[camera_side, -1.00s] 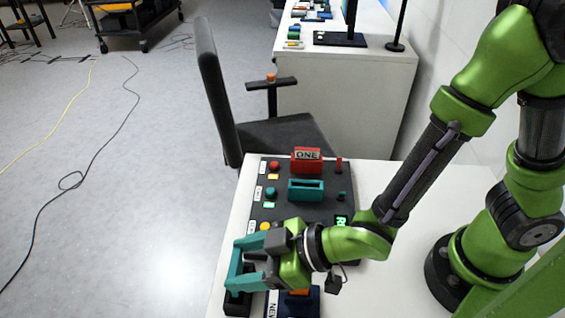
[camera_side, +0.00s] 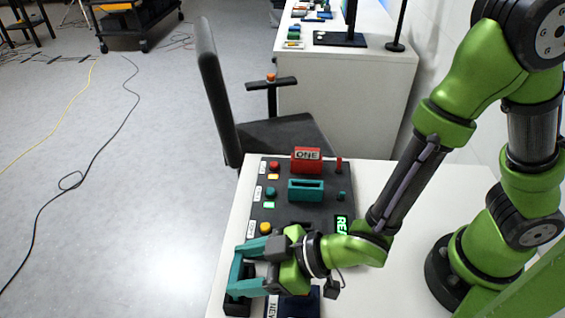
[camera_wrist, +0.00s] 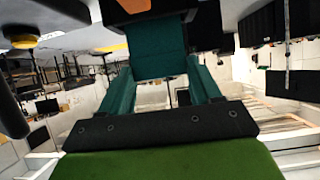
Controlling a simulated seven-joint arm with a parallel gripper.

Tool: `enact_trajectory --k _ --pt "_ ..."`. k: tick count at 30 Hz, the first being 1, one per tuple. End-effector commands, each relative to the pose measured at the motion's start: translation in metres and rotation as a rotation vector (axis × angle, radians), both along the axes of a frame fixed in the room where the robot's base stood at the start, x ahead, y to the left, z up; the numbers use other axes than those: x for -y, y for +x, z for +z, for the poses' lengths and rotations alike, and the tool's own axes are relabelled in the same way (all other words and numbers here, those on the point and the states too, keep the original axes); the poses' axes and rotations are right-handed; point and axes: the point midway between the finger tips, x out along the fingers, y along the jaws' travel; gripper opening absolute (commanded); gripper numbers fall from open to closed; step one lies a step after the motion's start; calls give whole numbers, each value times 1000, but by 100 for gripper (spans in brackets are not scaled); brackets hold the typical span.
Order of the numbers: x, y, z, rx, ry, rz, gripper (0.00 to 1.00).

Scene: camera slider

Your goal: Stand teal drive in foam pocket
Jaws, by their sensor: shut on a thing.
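My gripper (camera_side: 240,272) has teal fingers and is level at the front left of the table. It is shut on the teal drive (camera_side: 235,275), a flat teal piece held upright across the fingertips. The drive also shows between the fingers in the wrist view (camera_wrist: 160,50). A black foam block (camera_side: 238,305) lies directly below the drive. The fingers and drive hide much of its top, so I cannot tell whether the drive's lower end is inside its pocket.
A dark panel (camera_side: 325,172) holds a red piece marked ONE (camera_side: 306,160), an empty teal slot (camera_side: 306,189) and several coloured knobs. A dark blue tray (camera_side: 300,304) lies right of the foam block, partly under my wrist.

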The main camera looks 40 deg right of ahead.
Motion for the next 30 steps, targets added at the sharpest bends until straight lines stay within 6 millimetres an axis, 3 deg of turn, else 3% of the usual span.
enact_trajectory --k 25,26,30 --pt "0 0 -21 0 0 0 20" --pt "0 0 -21 1 1 0 68" --pt "0 0 -21 1 1 0 89"
